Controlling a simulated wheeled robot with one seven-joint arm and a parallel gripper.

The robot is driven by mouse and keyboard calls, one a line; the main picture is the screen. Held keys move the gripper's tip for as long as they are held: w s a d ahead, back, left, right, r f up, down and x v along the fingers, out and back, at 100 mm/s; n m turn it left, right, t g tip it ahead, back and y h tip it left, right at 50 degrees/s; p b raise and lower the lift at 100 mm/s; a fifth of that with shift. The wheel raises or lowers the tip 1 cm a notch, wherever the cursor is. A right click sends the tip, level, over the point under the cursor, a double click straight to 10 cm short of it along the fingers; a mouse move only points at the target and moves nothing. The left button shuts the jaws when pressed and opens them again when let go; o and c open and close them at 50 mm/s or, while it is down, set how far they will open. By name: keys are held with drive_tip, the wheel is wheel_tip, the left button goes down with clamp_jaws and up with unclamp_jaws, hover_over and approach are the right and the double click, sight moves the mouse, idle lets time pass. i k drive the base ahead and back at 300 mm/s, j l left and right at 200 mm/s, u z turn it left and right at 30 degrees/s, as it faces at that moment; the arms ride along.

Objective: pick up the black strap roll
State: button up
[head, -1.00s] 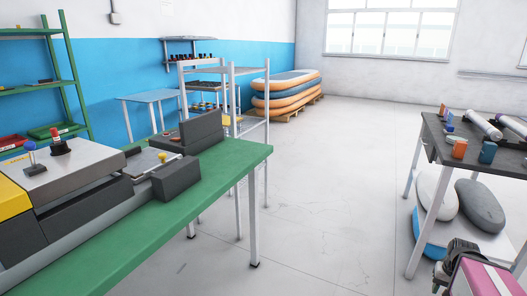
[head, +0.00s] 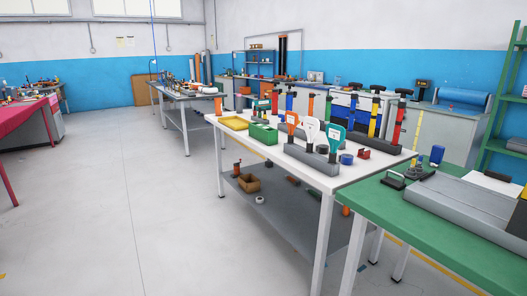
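A small dark round item (head: 322,149) lies on the white table (head: 375,160), beside the upright paddles; it may be the black strap roll, but it is too small to be sure. A blue roll (head: 346,159) sits just right of it, near the green paddle (head: 336,138). My gripper is not in this view.
The white table carries a yellow tray (head: 233,123), a green box (head: 263,134) and colored upright pumps along its back. Its lower shelf (head: 285,215) holds a cardboard box (head: 249,183). A green table (head: 410,215) adjoins at right. Open floor (head: 130,215) lies left.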

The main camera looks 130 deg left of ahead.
sight(322, 149)
drive_tip(key=u, duration=2)
